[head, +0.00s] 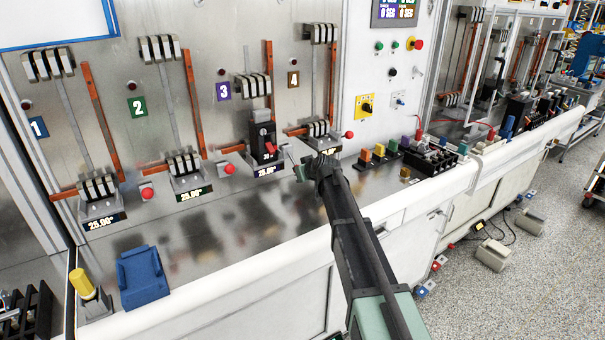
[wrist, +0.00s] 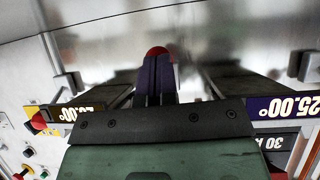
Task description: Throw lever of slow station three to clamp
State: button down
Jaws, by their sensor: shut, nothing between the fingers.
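Station three, marked by a purple number plate (head: 223,90), holds a grey and black breaker with a red part (head: 268,140). Its upper clamp block (head: 254,86) hangs just above the breaker, lower than at the neighbouring stations. My gripper (head: 304,171) is shut and empty at the right of this station, low over the bench. In the wrist view, which is upside down, the closed fingers (wrist: 157,82) point at the red ball knob (wrist: 157,52) of station three's lever. The knob shows just past the fingertips; I cannot tell whether they touch. In the head view my gripper hides the lever.
Stations one (head: 38,127) and two (head: 138,107) stand left, station four (head: 293,79) right, with its red knob (head: 348,134) close by. Coloured blocks (head: 392,147) sit right of my arm. A blue block (head: 142,278) lies front left. The bench middle (head: 215,225) is clear.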

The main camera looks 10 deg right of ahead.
jog(key=s+f+p+v, duration=0.1)
jog(key=p+v, duration=0.4)
jog(key=v, duration=0.9)
jog(key=shift+s+f, duration=0.4)
jog(key=shift+f, duration=0.2)
jog(key=s+a+f+m+g+h, duration=0.1)
jog(key=s+f+g, duration=0.1)
jog(key=s, duration=0.8)
jog(key=s+a+f+m+g+h, duration=0.1)
jog(key=s+f+g, duration=0.2)
jog(key=s, duration=0.7)
jog(key=s+a+f+m+g+h, duration=0.1)
jog(key=s+g, duration=0.4)
jog(key=s, duration=0.5)
jog(key=shift+a+f+m+g+h, duration=0.3)
jog(key=shift+a+f+m+g, duration=0.15)
jog(key=shift+f, duration=0.45)
